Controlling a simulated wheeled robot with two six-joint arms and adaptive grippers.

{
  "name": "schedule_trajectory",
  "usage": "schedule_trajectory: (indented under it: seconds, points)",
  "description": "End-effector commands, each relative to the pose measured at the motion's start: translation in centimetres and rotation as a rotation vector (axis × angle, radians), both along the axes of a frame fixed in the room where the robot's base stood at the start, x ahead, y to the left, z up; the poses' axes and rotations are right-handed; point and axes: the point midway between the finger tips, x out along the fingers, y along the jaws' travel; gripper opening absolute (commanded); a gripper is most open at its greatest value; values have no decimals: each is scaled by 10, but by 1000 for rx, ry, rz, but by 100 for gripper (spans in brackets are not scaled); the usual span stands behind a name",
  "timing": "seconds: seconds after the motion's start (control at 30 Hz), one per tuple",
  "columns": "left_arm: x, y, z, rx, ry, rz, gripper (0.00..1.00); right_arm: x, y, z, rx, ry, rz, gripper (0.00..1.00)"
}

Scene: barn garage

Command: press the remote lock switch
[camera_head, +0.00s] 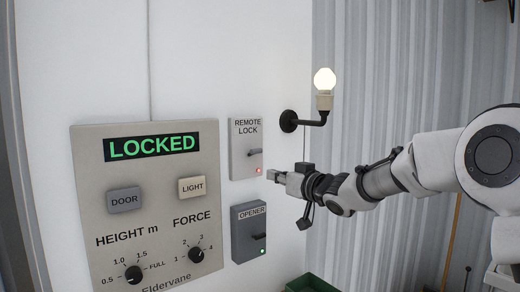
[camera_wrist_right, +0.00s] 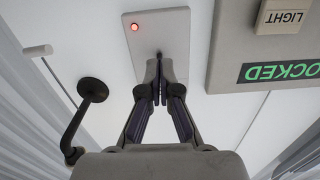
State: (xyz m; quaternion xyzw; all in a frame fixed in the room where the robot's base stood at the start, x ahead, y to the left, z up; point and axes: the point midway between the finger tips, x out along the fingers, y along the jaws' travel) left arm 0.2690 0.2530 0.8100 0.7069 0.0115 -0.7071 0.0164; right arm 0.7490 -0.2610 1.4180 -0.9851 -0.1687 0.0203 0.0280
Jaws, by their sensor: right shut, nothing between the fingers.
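The remote lock switch box (camera_head: 244,140) is a light grey box on the white wall, labelled REMOTE LOCK. Its small dark lever (camera_head: 255,152) sticks out, and a red light glows below it. My right gripper (camera_head: 274,175) is shut and empty, with its tips just right of the box's lower edge in the head view. My left gripper is not in view.
A control panel (camera_head: 160,222) to the left shows LOCKED in green, with DOOR and LIGHT buttons and two knobs. The OPENER box (camera_head: 248,248) is below the remote lock. A lit bulb lamp (camera_head: 325,80) juts out at upper right. A green container (camera_head: 310,283) is below.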

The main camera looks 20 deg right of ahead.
Motion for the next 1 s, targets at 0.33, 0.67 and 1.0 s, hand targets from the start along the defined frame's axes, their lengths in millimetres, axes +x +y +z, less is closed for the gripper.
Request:
schedule_trajectory:
  seconds: [0.33,0.67,1.0]
  points:
    - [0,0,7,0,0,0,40,-14,-11,100,-16,-142,6,0]
    - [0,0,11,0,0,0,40,-8,-9,101,-17,-140,6,0]
    - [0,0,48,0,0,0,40,52,13,110,-19,-139,6,0]
